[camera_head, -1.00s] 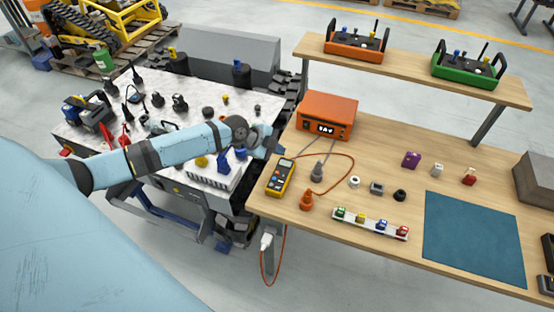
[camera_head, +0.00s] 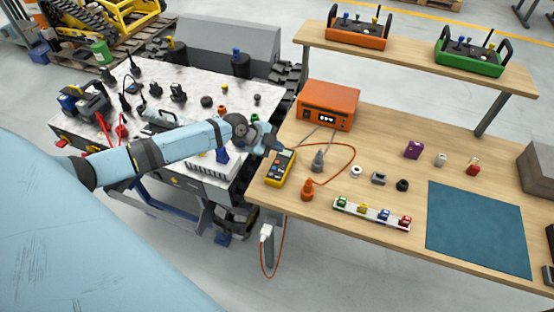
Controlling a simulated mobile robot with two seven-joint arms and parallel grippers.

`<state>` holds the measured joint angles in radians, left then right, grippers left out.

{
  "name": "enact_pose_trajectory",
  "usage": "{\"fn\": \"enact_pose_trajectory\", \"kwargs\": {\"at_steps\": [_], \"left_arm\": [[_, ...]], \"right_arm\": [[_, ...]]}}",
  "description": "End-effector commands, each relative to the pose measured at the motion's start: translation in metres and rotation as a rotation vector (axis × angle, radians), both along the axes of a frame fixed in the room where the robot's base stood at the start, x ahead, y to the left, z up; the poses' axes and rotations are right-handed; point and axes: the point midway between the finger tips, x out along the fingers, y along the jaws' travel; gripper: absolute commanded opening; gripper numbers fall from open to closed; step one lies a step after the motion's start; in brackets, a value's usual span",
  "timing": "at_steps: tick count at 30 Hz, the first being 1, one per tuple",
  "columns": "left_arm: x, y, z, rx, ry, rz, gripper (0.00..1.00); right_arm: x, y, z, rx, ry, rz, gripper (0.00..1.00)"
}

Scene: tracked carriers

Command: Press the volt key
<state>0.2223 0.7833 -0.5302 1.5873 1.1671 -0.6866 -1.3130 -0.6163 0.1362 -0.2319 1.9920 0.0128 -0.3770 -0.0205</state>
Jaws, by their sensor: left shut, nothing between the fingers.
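A yellow multimeter (camera_head: 280,169) with a dark face and small keys lies at the left edge of the wooden bench (camera_head: 330,183). The single keys are too small here to tell which is the volt key. My left gripper (camera_head: 284,148) is shut and empty. Its tip is at the far end of the meter, by the display, and hides part of that end. I cannot tell whether it touches the meter. My right gripper is not in view.
An orange box with a lit display (camera_head: 328,105) stands behind the meter. A grey plug (camera_head: 318,162) and an orange one (camera_head: 308,188) stand right of it, with a red cable looping round. A strip of coloured blocks (camera_head: 371,213) and a blue mat (camera_head: 477,228) lie farther right.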

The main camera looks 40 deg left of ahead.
Motion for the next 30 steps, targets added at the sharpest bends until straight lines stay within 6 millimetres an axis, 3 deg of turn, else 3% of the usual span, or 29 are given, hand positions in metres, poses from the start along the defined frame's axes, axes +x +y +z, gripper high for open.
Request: {"fn": "enact_pose_trajectory", "kwargs": {"at_steps": [3,8,30], "left_arm": [[0.0,0.0,-0.025,0.0,0.0,0.0,0.0],[0.0,0.0,-0.038,-0.001,-0.001,0.0,0.0],[0.0,0.0,-0.039,0.0,0.0,0.0,0.0]], "right_arm": [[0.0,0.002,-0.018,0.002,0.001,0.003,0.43],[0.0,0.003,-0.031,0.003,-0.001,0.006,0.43],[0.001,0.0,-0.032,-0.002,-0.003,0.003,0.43]]}}
